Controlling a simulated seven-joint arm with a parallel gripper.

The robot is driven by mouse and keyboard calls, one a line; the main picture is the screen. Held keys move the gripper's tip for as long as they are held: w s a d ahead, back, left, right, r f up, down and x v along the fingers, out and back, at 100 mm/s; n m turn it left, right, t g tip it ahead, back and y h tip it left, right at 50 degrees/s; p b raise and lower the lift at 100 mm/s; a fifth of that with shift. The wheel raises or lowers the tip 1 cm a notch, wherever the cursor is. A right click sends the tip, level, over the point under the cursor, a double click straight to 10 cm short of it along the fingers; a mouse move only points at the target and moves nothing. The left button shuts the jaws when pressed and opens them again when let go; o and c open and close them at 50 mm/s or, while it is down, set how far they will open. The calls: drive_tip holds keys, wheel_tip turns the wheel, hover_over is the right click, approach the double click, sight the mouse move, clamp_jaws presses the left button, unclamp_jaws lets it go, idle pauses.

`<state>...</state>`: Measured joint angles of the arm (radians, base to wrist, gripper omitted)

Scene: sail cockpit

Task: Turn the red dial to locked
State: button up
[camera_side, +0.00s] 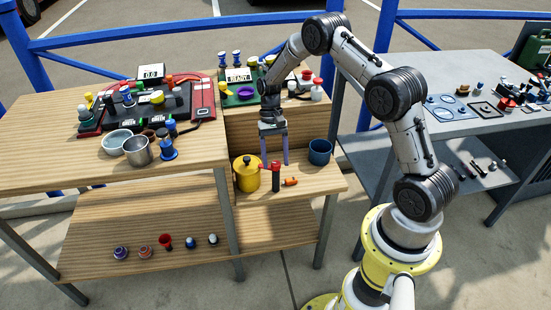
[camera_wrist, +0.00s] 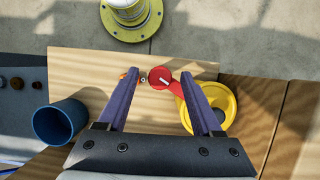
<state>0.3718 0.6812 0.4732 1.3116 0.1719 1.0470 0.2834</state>
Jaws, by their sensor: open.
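The likeliest red dial is a red round top with a short white mark (camera_wrist: 160,77) and a red arm sticking out to one side. In the side view this red piece (camera_side: 275,165) sits on a dark upright body on the low wooden shelf. No word for locked is readable. My gripper (camera_side: 274,157) is open and points down above it. In the wrist view the red top lies between the tips of my gripper (camera_wrist: 160,79), with space on both sides. I cannot tell the exact height gap.
A yellow pot (camera_side: 247,175) stands close left of the red piece. A small orange item (camera_side: 291,182) lies to its right, and a blue cup (camera_side: 320,151) stands behind. The upper bench (camera_side: 55,165) on the left is crowded with devices and metal bowls.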

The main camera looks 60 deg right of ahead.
drive_tip(key=v, duration=1.4)
drive_tip(key=shift+s, duration=0.1)
